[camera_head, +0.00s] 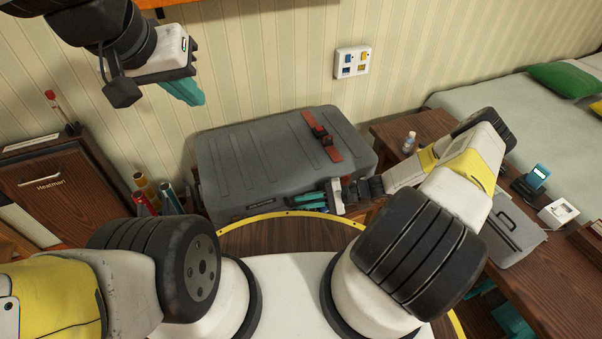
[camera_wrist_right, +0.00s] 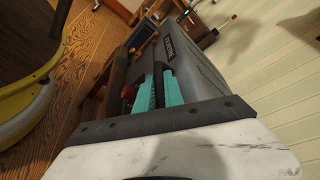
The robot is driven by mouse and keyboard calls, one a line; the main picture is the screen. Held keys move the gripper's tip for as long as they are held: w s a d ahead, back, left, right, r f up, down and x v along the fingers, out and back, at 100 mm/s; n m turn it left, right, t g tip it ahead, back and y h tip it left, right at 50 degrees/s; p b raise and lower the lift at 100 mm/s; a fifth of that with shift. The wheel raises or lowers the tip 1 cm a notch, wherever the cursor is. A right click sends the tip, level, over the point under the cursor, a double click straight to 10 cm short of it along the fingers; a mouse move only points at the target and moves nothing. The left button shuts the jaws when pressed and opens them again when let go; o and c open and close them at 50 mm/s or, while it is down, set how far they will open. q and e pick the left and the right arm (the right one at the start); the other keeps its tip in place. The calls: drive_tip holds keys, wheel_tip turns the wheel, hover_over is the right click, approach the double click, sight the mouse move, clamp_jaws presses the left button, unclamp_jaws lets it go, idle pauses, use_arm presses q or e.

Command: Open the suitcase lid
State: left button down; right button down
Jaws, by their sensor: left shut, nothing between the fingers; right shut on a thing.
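The grey suitcase (camera_head: 260,155) lies flat against the wall, its ridged lid on top and a red strap (camera_head: 322,136) with a dark buckle across the right part. The lid looks closed or nearly so. My right gripper (camera_head: 312,201) is at the suitcase's front side, its teal fingers shut on the front edge of the lid. In the right wrist view, the teal fingers (camera_wrist_right: 157,92) pinch a dark edge beside the suitcase's label (camera_wrist_right: 169,48); the exact contact is partly hidden. My left gripper (camera_head: 187,92) is shut and empty, raised by the wall, above and left of the suitcase.
Several rolled or tube-like items (camera_head: 150,195) stand left of the suitcase, beside a dark wooden cabinet (camera_head: 60,190). A wooden table with a small bottle (camera_head: 409,142) and a grey case (camera_head: 513,228) is to the right.

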idle(0.5)
drive_tip(key=w+a+r+m, duration=0.1)
drive_tip(key=w+r, duration=0.2)
drive_tip(key=r, duration=0.5)
drive_tip(key=w+a+r+m+g, duration=0.1)
drive_tip(key=w+r, duration=0.2)
drive_tip(key=r, duration=0.5)
drive_tip(key=w+a+r+m+h, duration=0.1)
drive_tip(key=w+r, duration=0.3)
drive_tip(key=r, duration=0.4)
drive_tip(key=shift+r+g, duration=0.15)
drive_tip(key=shift+g, duration=0.15)
